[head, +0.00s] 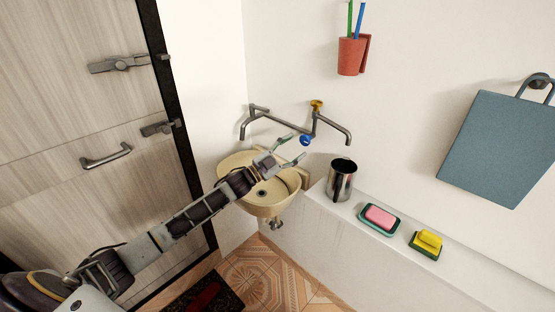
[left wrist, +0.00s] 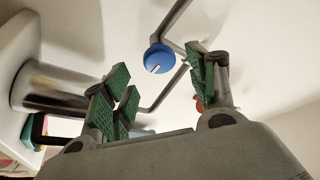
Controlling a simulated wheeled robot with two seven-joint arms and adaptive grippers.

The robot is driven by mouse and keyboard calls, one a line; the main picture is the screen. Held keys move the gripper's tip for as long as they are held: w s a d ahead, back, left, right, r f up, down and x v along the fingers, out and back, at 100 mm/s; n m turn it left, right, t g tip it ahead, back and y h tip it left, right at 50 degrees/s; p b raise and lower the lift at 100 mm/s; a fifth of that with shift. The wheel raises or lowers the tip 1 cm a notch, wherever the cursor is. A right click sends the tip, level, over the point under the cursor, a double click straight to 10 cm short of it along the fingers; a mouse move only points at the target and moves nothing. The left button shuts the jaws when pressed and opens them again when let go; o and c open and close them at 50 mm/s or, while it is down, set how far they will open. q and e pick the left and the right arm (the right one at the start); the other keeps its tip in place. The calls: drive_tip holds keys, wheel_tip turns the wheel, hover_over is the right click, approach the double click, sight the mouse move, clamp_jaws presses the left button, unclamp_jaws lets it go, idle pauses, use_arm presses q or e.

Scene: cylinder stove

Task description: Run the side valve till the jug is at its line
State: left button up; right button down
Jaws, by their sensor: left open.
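A blue round valve knob (head: 305,140) with a white mark sits on the wall pipework above the basin. In the left wrist view the blue knob (left wrist: 159,57) lies beyond and between my fingertips. A yellow valve handle (head: 317,105) tops the same pipework. The shiny metal jug (head: 341,180) stands upright on the white ledge, just below the right spout (head: 349,141); it also shows in the left wrist view (left wrist: 58,92). Its line and water level cannot be seen. My left gripper (head: 300,147) is open, its fingers close to the blue knob. My right gripper is not in view.
A beige basin (head: 264,207) is under my left forearm. Along the ledge (head: 322,204) lie a pink soap (head: 380,217) in a green dish and a yellow sponge (head: 429,241). A red cup (head: 352,55) and a blue-grey board (head: 500,150) hang on the wall.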

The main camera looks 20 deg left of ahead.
use_arm(q)
drive_tip(key=v, duration=0.6)
idle(0.4)
drive_tip(key=shift+s+a, duration=0.1)
idle(0.4)
idle(0.8)
drive_tip(key=n+t+y, duration=0.1)
drive_tip(key=n, duration=0.2)
drive_tip(key=s+d+f+n+t+y, duration=0.1)
drive_tip(key=n, duration=0.3)
drive_tip(key=s+d+f+n+t+y, duration=0.1)
drive_tip(key=n+y, duration=0.1)
drive_tip(key=n, duration=0.2)
drive_tip(key=shift+s, duration=0.25)
drive_tip(key=shift+w, duration=0.15)
